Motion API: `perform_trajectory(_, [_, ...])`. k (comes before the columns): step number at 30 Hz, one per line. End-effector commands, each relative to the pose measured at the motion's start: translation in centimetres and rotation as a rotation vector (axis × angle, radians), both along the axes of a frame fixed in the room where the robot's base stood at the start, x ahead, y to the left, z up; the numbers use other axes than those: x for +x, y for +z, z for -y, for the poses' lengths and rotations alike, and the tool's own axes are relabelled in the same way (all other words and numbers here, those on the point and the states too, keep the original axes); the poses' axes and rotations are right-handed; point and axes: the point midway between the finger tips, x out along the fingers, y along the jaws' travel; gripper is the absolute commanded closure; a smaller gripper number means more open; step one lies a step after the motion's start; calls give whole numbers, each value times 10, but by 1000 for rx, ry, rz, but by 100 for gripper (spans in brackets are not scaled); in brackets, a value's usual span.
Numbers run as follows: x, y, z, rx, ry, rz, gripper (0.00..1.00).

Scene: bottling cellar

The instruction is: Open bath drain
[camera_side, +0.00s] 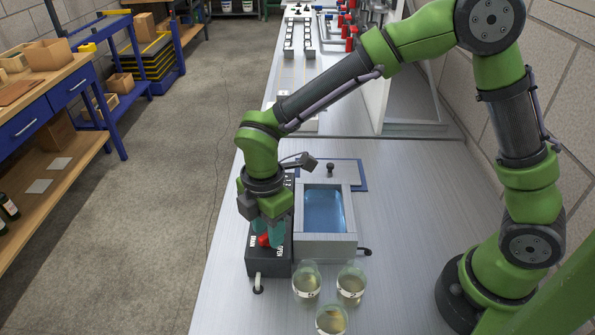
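The bath (323,210) is a metal box with an open top and blue liquid inside, in the middle of the bench. A black box (283,265) with white lettering stands against its left side. A red handle (263,240) shows on top of this box, partly hidden by my gripper. My gripper (270,232) points down over the black box, with its teal fingertips right at the red handle. The view does not show whether the fingers are apart or closed on it. A short pale spout with a dark end (258,284) sticks out at the black box's front.
Three glass beakers (306,285) (351,285) (331,320) of pale yellow liquid stand close in front of the bath. A dark stub (365,252) juts from the bath's right front corner. A blue-edged plate with a black knob (330,169) lies behind. The bench is clear to the right.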

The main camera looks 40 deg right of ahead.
Motion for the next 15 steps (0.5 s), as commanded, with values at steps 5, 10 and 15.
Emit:
perform_trajectory(5, [0,-4,0,0,0,0,61])
perform_trajectory(10, [0,-4,0,0,0,0,61])
perform_trajectory(15, [0,-4,0,0,0,0,87])
